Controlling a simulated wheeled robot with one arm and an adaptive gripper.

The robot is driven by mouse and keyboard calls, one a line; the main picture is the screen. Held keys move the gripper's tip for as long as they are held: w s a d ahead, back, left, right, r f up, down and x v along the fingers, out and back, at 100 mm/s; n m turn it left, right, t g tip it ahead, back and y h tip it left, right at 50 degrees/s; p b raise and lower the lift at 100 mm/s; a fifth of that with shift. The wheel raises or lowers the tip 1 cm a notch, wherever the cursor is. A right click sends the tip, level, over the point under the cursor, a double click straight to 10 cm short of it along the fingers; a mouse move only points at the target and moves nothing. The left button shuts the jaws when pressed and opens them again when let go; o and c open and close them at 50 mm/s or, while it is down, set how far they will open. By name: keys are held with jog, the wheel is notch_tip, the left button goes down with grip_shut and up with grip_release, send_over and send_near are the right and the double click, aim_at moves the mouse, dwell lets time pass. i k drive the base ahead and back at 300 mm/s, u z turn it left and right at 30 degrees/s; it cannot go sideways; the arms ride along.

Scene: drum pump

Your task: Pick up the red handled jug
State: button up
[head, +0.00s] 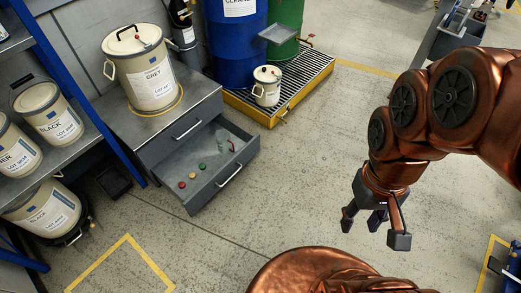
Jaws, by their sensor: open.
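My gripper (374,222) hangs over bare floor at the right, fingers pointing down, open and empty. It is well apart from the drawer and the jug.
Several small coloured caps (192,175) lie in the drawer. A large cream pail (150,80) stands on the cabinet. Blue (235,45) and green drums and a small cream can (267,90) stand on a yellow-edged pallet. A blue rack of pails is at left. Middle floor is clear.

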aim_at(224, 142)
jog(key=z, duration=0.25)
jog(key=i, duration=1.55)
jog(key=u, duration=1.65)
jog(key=i, duration=0.75)
jog(key=u, duration=0.8)
